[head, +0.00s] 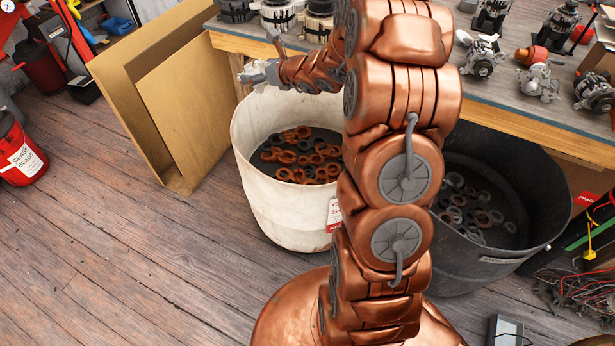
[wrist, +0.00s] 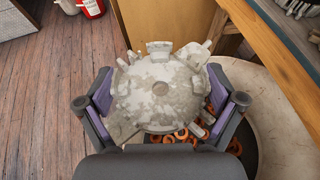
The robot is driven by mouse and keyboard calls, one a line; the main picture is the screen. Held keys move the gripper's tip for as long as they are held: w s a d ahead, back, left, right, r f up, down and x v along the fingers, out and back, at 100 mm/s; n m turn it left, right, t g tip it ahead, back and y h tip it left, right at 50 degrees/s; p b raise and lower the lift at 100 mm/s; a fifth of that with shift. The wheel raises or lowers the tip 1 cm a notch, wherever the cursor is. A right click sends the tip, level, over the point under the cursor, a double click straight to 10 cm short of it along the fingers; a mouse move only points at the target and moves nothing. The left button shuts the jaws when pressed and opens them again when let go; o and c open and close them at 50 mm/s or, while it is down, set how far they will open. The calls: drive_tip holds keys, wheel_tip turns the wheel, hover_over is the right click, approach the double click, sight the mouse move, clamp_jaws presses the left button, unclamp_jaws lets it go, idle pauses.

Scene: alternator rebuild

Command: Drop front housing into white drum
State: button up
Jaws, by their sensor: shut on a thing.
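The white drum (head: 285,215) stands on the floor left of my arm in the head view. Several orange-brown and dark rings lie inside it. The front housing (wrist: 160,88), a grey round metal part with lugs around its edge, sits between the two purple-padded fingers of my gripper (wrist: 160,100) in the wrist view. My gripper is shut on it. In the head view the housing (head: 258,73) shows small above the drum's far left rim. In the wrist view the drum's rim (wrist: 285,115) and some rings show below and right of the housing.
A black drum (head: 485,255) with grey rings stands right of my arm. The workbench (head: 505,110) with several alternator parts runs behind both drums. Cardboard sheets (head: 165,95) lean left of the white drum. A red bucket (head: 20,155) stands at far left. Wooden floor is clear at front left.

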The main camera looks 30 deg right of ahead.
drive_tip(key=s+d+f+b, duration=0.1)
drive_tip(key=d+f+b, duration=0.3)
drive_tip(key=d+f, duration=0.3)
drive_tip(key=s+d+f+b, duration=0.1)
drive_tip(key=d+f+b, duration=0.3)
drive_tip(key=f, duration=0.9)
drive_tip(key=shift+d+f+y, duration=0.3)
drive_tip(key=shift+d, duration=1.2)
drive_tip(key=o, duration=1.1)
drive_tip(key=shift+o, duration=0.2)
drive_tip(key=v, duration=1.2)
drive_tip(key=shift+s, duration=0.1)
